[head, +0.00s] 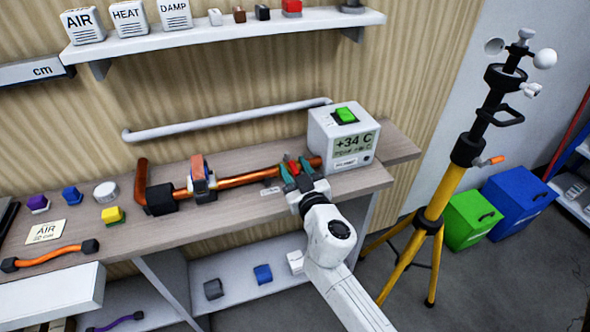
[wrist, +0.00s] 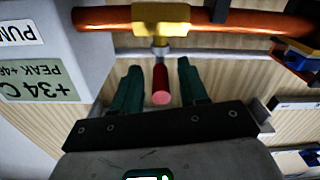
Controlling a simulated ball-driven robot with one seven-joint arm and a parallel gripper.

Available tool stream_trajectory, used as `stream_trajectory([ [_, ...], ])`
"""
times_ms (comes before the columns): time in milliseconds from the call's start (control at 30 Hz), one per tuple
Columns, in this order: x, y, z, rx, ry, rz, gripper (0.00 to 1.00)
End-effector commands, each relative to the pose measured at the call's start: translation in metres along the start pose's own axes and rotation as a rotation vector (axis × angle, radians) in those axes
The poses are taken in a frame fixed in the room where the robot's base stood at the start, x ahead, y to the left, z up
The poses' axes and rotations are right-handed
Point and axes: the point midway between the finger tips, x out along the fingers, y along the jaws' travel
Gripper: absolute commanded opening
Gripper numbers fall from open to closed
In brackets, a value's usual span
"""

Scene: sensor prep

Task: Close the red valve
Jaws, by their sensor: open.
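The red valve handle (wrist: 160,83) hangs from a yellow valve body (wrist: 160,20) on a copper pipe (wrist: 105,17). In the head view the red valve (head: 291,167) is at the right end of the pipe (head: 245,180), partly hidden by my gripper. My gripper (head: 299,178) has teal fingers. In the wrist view the open gripper (wrist: 157,84) has one finger on each side of the red handle, with visible gaps; whether either finger touches it is unclear.
A white box reading +34 C (head: 338,143) with a green button stands right beside my gripper. A blue-and-orange fitting (head: 201,178) sits on the pipe to the left. Several coloured blocks lie on the bench's left. A yellow tripod (head: 437,210) stands at right.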

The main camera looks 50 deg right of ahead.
Motion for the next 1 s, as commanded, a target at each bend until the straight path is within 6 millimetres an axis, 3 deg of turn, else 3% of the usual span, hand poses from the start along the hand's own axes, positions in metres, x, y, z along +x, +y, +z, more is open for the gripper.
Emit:
stream_trajectory([
  [167, -0.013, -0.001, 0.002, 0.0, 0.0, -0.001, 0.43],
  [600, -0.09, -0.001, 0.004, 0.0, -0.001, -0.001, 0.43],
  [800, -0.106, 0.0, 0.002, 0.0, -0.002, 0.0, 0.43],
  [1000, -0.108, 0.0, 0.0, 0.0, -0.001, 0.0, 0.43],
])
